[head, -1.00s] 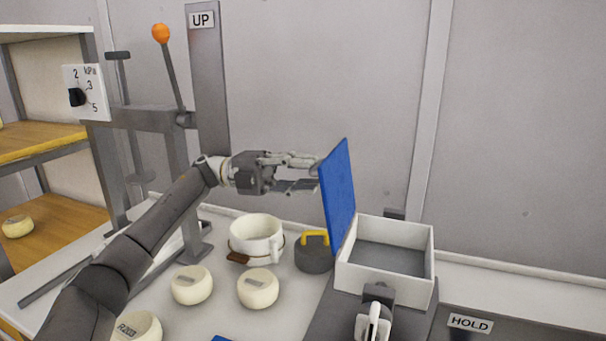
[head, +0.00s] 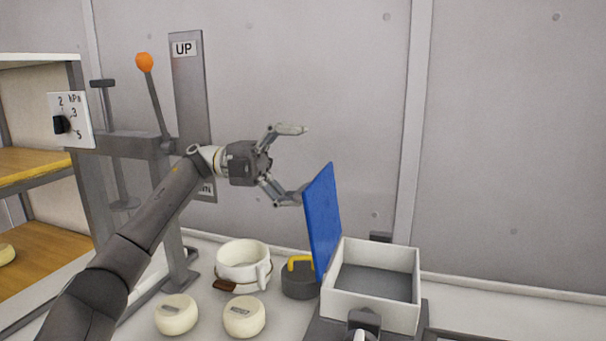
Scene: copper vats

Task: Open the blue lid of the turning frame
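The blue lid (head: 323,222) stands upright at the left edge of the turning frame (head: 371,304), a white open-topped box with a grey inside. The box's top is uncovered. My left gripper (head: 296,163) is open and empty, to the upper left of the lid. Its lower finger is close to the lid's left side; I cannot tell whether it touches. My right gripper is not in view.
A white pot (head: 243,264) and a dark weight with a yellow handle (head: 298,279) stand left of the frame. Cheeses (head: 244,317) lie in front. A press with an orange-knobbed lever (head: 145,62) and a shelf (head: 42,232) are at left.

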